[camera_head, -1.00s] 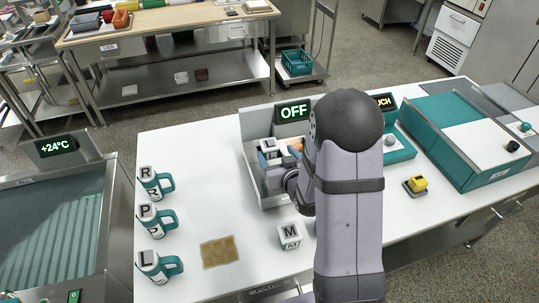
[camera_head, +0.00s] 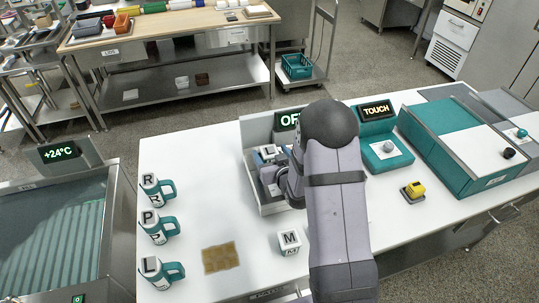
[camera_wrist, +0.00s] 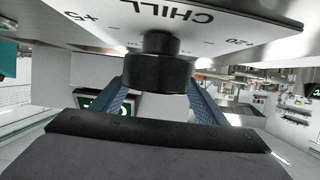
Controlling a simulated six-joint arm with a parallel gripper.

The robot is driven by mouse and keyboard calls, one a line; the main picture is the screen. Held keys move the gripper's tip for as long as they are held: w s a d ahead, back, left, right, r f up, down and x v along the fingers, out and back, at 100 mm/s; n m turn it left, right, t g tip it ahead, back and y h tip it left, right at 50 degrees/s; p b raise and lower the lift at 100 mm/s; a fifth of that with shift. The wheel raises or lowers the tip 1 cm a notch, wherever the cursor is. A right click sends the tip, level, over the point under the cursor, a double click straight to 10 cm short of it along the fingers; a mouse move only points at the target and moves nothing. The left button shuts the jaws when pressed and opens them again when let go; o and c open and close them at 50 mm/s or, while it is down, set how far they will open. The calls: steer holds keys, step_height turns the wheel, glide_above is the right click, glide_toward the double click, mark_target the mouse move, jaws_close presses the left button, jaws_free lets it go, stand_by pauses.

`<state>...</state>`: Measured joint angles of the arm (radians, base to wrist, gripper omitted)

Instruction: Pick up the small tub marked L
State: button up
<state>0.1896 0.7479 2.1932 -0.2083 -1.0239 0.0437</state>
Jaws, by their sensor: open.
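A white tub marked M (camera_head: 289,243) stands near a brown mat (camera_head: 220,257).

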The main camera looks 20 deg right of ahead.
steer(key=shift+x, duration=0.95)
steer(key=shift+c, duration=0.3)
steer(key=c, duration=1.3)
steer(key=shift+r, duration=0.2)
step_height(320, 180, up, 28)
steer(key=p, duration=0.1)
